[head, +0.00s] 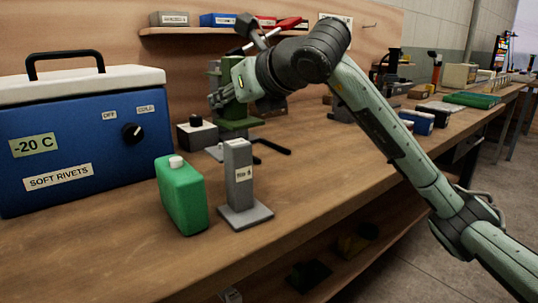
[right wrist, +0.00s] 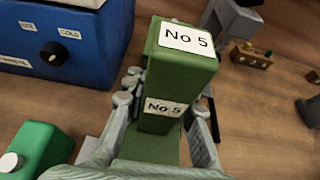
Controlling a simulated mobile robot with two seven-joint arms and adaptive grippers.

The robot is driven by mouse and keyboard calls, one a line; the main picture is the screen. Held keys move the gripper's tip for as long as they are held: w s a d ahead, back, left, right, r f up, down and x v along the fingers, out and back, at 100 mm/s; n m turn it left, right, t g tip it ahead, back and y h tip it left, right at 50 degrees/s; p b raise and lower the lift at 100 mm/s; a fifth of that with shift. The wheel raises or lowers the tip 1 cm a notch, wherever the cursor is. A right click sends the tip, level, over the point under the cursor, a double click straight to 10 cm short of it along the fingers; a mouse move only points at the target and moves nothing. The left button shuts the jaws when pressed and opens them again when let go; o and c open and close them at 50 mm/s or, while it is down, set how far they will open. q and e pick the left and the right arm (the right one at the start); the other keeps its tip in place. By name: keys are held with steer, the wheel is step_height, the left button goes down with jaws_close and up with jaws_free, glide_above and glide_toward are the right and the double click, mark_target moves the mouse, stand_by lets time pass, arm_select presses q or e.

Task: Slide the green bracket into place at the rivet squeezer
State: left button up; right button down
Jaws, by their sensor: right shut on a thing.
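The green bracket, labelled No 5, shows in the right wrist view (right wrist: 165,85) between the fingers of my right gripper (right wrist: 163,125), one finger on each side. In the head view the green bracket (head: 238,124) stands over the bench, partly hidden by my right gripper (head: 222,96). That gripper is shut on the bracket. Whether the bracket's foot touches the bench is unclear. I cannot tell the rivet squeezer apart with certainty; a grey machine part (right wrist: 236,18) shows at the top of the right wrist view. My left gripper is in neither view.
A blue cooler (head: 80,140) fills the bench's left side. A green jug (head: 181,195) and a grey labelled stand (head: 238,172) stand in front of the bracket. A small grey box with a black knob (head: 196,134) sits behind them. The bench front right of the stand is clear.

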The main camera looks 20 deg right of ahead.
glide_above(267, 155)
step_height(267, 155, down, 6)
steer(key=shift+a+f, duration=0.1)
steer(key=shift+f, duration=0.05)
step_height(267, 155, down, 4)
steer(key=shift+r+p, duration=0.25)
steer(key=shift+p, duration=0.05)
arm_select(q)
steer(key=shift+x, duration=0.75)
arm_select(e)
steer(key=shift+f, duration=0.3)
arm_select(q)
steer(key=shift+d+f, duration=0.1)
arm_select(e)
steer(key=shift+f, duration=0.1)
steer(key=c, duration=1.5)
jaws_free()
steer(key=shift+o, duration=1.2)
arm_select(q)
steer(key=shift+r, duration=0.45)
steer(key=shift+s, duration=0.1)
